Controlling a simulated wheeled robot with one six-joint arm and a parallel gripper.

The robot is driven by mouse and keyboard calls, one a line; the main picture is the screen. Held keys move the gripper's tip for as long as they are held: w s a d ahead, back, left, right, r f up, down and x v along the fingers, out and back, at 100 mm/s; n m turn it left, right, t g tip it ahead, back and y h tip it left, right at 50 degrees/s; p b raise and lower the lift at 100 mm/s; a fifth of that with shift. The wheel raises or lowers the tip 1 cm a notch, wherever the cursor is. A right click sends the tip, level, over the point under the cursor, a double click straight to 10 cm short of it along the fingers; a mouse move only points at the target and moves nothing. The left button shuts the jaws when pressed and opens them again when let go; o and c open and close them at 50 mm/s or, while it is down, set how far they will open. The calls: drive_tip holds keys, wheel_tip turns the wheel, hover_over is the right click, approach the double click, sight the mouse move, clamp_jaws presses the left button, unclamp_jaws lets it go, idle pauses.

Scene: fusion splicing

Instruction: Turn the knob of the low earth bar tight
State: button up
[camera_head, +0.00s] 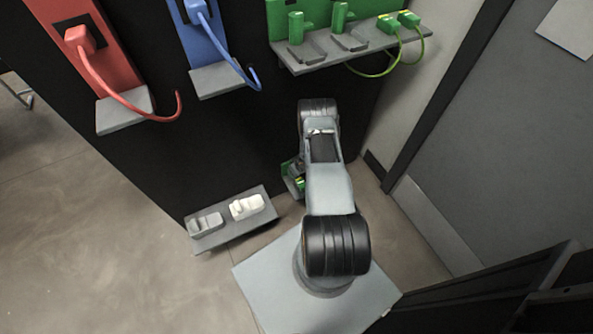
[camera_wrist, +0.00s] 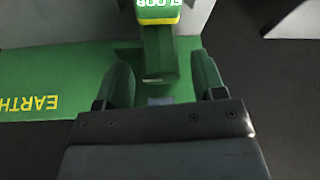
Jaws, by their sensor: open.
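The low earth bar (camera_wrist: 45,95) is a green plate with yellow "EARTH" lettering, upside down in the wrist view. A green knob or handle (camera_wrist: 158,55) stands out from it, with a yellow band and a white-lettered label at its top, cut by the frame edge. My gripper (camera_wrist: 163,80) is open, its two fingers apart to the left and right of the knob's near end. I cannot tell whether either finger touches it.
A low grey shelf (camera_head: 232,235) with a grey and a white piece is left of my arm. Above are a red panel (camera_head: 62,20), a blue panel (camera_head: 205,45) and a green upper bar (camera_head: 285,15) with cables. A grey door (camera_head: 500,130) is at right. Open floor lies left.

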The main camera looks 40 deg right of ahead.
drive_tip(key=c, duration=0.9)
drive_tip(key=shift+w+a+m+h+b, duration=0.15)
drive_tip(key=shift+m+h+b, duration=0.45)
drive_tip(key=shift+m+b, duration=0.65)
drive_tip(key=shift+m, duration=0.95)
drive_tip(key=o, duration=0.9)
drive_tip(key=p+v, duration=0.4)
drive_tip(key=v, duration=1)
drive_tip(key=shift+w+a, duration=0.2)
drive_tip(key=shift+a, duration=0.1)
